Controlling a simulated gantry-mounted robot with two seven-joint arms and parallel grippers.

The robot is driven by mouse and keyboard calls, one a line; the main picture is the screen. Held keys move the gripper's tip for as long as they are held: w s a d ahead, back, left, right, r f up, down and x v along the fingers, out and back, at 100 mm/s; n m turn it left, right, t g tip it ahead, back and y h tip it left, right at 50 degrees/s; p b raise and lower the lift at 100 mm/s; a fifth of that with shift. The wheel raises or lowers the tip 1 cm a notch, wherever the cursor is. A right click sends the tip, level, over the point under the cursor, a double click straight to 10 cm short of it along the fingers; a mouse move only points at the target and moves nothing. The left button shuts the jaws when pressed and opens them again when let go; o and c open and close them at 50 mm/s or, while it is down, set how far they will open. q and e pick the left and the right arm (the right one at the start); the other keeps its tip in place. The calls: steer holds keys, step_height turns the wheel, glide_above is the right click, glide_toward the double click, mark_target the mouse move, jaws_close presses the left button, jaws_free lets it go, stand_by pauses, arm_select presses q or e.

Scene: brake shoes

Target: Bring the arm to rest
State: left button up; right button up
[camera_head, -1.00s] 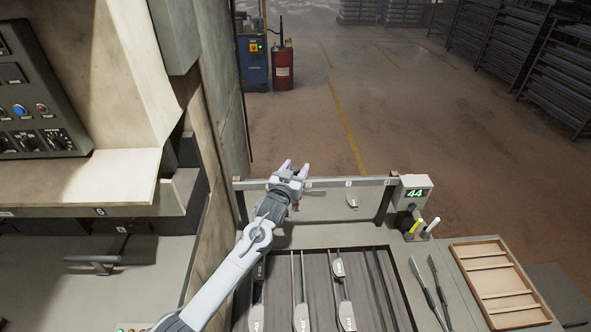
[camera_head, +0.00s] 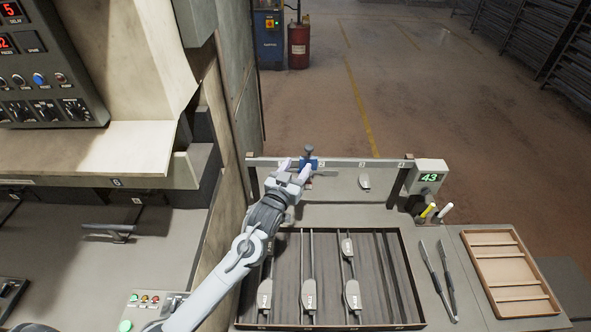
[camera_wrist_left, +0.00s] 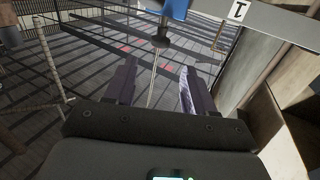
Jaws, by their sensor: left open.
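My left gripper (camera_head: 295,168) is at the rail (camera_head: 335,163) behind the tray, its two fingers spread open. A blue piece with a dark knob (camera_head: 308,160) sits on the rail just beyond the fingertips. In the left wrist view the fingers (camera_wrist_left: 152,88) stand apart, with a thin metal rod (camera_wrist_left: 153,85) and a dark disc (camera_wrist_left: 174,41) below the blue piece (camera_wrist_left: 177,8) showing between them. Whether the fingers touch the rod cannot be told. My right gripper is not in view.
A dark tray (camera_head: 400,270) holds several grey parts on long rods. Another grey part (camera_head: 364,182) hangs at the rail. A machine with panel (camera_head: 45,70) stands left.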

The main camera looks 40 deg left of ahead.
arm_select(q)
steer(key=shift+s, duration=0.1)
stand_by(0.3)
steer(key=shift+f, duration=0.1)
steer(key=s+d+f+m+g+h, duration=0.2)
steer(key=s+d+f+g+h, duration=0.15)
steer(key=s+d+f, duration=0.65)
steer(key=s+d+f+m+g+h, duration=0.15)
steer(key=s+d+f+g, duration=0.45)
steer(key=s, duration=0.7)
steer(key=s+d+m+g+h, duration=0.1)
steer(key=s+d+m+g, duration=0.2)
steer(key=s, duration=0.6)
step_height(320, 180, up, 22)
steer(key=s+g+p, duration=0.1)
steer(key=p, duration=2)
steer(key=shift+f+n, duration=0.2)
steer(key=shift+n, duration=0.25)
